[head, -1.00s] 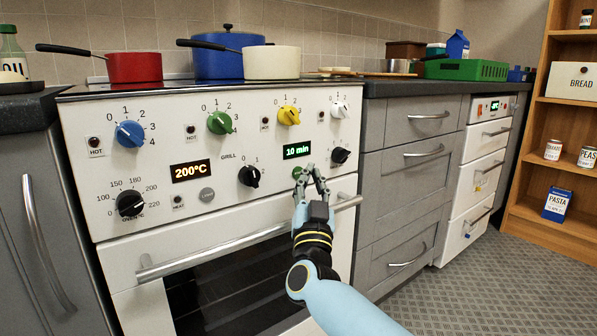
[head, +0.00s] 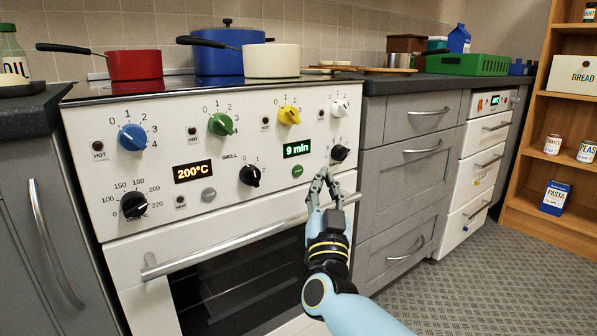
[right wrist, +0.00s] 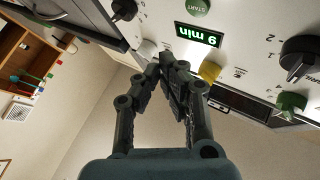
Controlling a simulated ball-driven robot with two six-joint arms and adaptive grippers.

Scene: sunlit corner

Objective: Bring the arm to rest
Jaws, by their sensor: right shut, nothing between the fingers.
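My right gripper (head: 322,180) is shut and empty in the head view. It is in front of the white stove's control panel (head: 160,150), below and right of the green button (head: 297,171) and near the oven door's handle (head: 215,255). In the right wrist view its fingers (right wrist: 168,62) meet at the tips, with the green START button (right wrist: 197,7) and the display reading 9 min (right wrist: 198,35) beyond them. The other display (head: 192,171) reads 200°C. My left gripper is not in view.
Red (head: 134,65), blue (head: 220,60) and white (head: 271,61) pans stand on the hob. Grey drawers (head: 410,160) are to the right of the stove. A wooden shelf (head: 537,155) stands at the far right. The floor (head: 470,280) between is clear.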

